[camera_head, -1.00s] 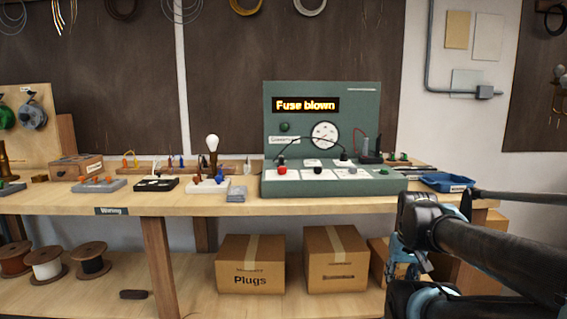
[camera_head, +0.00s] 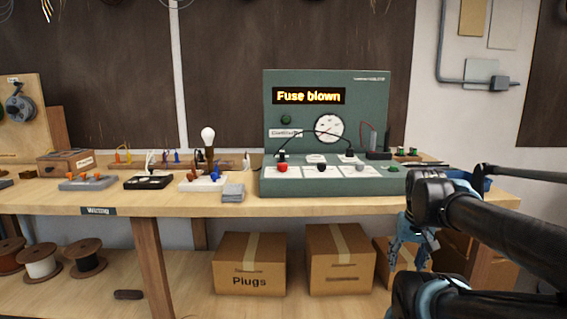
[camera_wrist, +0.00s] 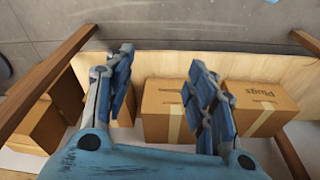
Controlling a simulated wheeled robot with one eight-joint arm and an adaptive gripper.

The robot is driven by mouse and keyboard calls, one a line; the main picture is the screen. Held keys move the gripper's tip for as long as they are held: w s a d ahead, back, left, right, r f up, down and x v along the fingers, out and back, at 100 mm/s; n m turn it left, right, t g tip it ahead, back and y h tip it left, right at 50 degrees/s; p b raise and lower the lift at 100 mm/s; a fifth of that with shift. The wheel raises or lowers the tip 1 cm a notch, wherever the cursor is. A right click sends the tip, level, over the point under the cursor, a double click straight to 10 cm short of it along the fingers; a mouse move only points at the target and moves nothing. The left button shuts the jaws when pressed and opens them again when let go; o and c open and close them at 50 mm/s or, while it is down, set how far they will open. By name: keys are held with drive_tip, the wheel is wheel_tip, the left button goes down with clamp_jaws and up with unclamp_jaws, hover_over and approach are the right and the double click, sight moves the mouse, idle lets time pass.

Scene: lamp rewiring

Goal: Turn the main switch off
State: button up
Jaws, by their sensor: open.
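The green test panel (camera_head: 375,100) stands on the workbench in the head view. Its lit display (camera_head: 308,96) reads "Fuse blown". Its sloped base carries a red knob (camera_head: 282,168), a black knob (camera_head: 321,167), a grey knob (camera_head: 361,168) and a green button (camera_head: 391,168). I cannot tell which of these is the main switch. A round dial (camera_head: 329,128) and a dark green lamp (camera_head: 286,119) sit on the upright face. My gripper (camera_wrist: 165,85) is open and empty in the wrist view, pointing at the lower shelf. In the head view it is low at the right, away from the panel.
A lamp with a white bulb (camera_head: 208,136), a grey cloth stack (camera_head: 233,192) and small terminal blocks stand left of the panel. A blue tray (camera_head: 473,182) is partly behind my arm. Cardboard boxes (camera_head: 250,264) and wire spools (camera_head: 86,256) are on the lower shelf.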

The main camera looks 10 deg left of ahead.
drive_tip(key=w+a+r+m, duration=0.1)
drive_tip(key=w+a+r, duration=0.35)
drive_tip(key=r, duration=0.35)
drive_tip(key=w+a+r, duration=0.3)
drive_tip(key=w+r, duration=0.3)
drive_tip(key=r, duration=0.1)
wheel_tip(320, 180, up, 22)
drive_tip(key=r+m+g, duration=0.1)
drive_tip(key=m+g, duration=0.1)
drive_tip(key=m, duration=0.1)
hover_over(283, 168)
drive_tip(key=w, duration=0.2)
drive_tip(key=f, duration=1.7)
drive_tip(key=shift+a+f, duration=0.2)
drive_tip(key=shift+f, duration=0.15)
